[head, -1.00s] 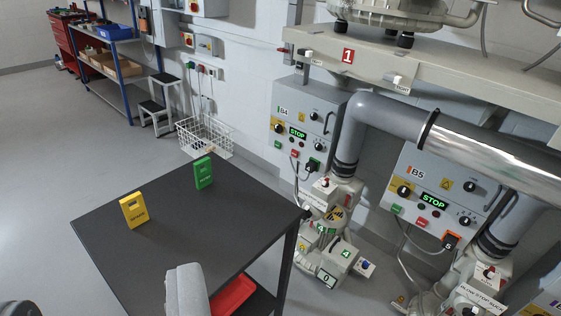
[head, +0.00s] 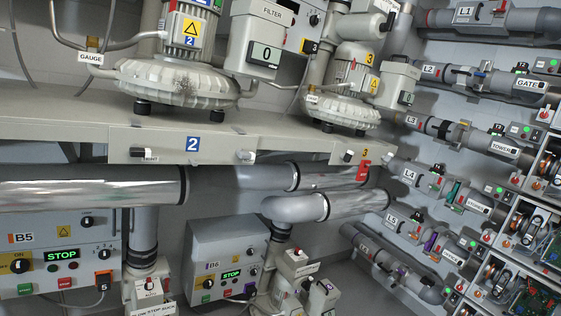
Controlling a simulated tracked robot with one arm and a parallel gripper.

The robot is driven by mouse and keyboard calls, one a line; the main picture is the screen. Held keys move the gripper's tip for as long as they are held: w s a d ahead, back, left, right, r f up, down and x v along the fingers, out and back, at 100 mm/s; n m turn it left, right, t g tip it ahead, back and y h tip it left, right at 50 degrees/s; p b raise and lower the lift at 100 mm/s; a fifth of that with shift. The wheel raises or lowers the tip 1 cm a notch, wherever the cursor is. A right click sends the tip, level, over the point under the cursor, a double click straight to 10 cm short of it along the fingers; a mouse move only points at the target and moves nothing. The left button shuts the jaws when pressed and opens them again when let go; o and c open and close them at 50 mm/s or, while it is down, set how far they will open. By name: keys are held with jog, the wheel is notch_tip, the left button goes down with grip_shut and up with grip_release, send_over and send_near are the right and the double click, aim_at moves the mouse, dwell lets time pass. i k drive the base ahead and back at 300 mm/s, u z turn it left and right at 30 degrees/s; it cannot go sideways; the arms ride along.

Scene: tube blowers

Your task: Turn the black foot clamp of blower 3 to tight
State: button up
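Blower 3 (head: 338,108), a pale ribbed drum marked with a yellow 3, stands on the right part of the beige bench (head: 60,132) in the head view. Black feet show under blower 3. My gripper is not in view.
Blower 2 (head: 175,85) and its blue number plate (head: 192,144) are to the left. Large pipes (head: 90,187) run below the bench edge. Control boxes B5 (head: 60,255) and B6 (head: 225,262) are underneath. Labelled pipes (head: 450,130) line the right wall.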

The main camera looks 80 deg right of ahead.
aim_at(346, 157)
jog(key=u, duration=0.3)
jog(key=i, duration=0.1)
jog(key=z, duration=2.9)
jog(key=k, duration=0.8)
jog(key=z, duration=0.2)
jog(key=i, duration=0.8)
jog(key=u, duration=0.1)
